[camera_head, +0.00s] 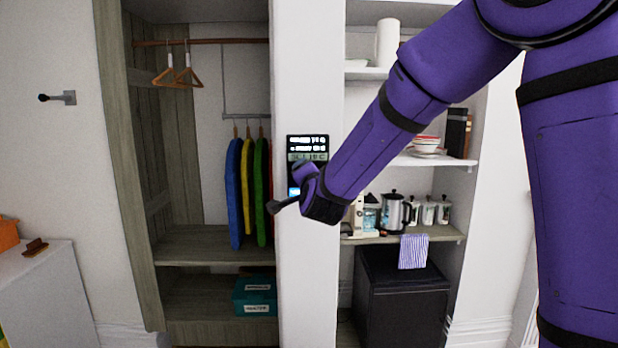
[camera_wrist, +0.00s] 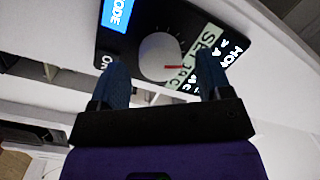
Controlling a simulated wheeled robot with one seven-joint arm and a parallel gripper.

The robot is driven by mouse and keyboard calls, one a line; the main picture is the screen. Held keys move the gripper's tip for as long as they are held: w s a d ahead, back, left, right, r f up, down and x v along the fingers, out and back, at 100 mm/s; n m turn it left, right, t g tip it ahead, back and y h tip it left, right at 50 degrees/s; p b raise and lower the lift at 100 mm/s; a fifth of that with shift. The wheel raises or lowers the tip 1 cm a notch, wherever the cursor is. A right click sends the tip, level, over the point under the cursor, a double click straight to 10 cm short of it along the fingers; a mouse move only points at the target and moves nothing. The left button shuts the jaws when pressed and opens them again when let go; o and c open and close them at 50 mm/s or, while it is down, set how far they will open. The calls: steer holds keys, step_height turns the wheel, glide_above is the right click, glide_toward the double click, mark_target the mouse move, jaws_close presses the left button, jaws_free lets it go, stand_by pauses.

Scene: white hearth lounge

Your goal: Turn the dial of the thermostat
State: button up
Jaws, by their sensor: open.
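The thermostat (camera_head: 307,143) is a black panel on the white wall post between the wardrobe and the shelves. In the head view my arm hides its lower part. In the wrist view the thermostat (camera_wrist: 187,20) shows a round pale grey dial (camera_wrist: 158,55) with a red pointer mark, printed labels and a blue patch. My gripper (camera_wrist: 164,76) is open, its two blue fingers on either side of the dial in that view. I cannot tell whether they touch it. In the head view my gripper (camera_head: 300,182) is at the post, partly hidden by my wrist.
An open wardrobe (camera_head: 185,245) with hangers and coloured garments stands left of the post. Shelves (camera_head: 440,160) with dishes, a kettle and jars are on the right, above a black cabinet (camera_head: 400,300). A white cabinet (camera_head: 45,290) stands at far left.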

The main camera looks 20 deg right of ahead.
steer(key=shift+w+d, duration=0.1)
steer(key=shift+w, duration=0.3)
steer(key=shift+c, duration=0.3)
steer(key=c, duration=0.9)
steer(key=shift+n, duration=0.3)
steer(key=shift+n+g, duration=0.4)
steer(key=shift+n, duration=3.8)
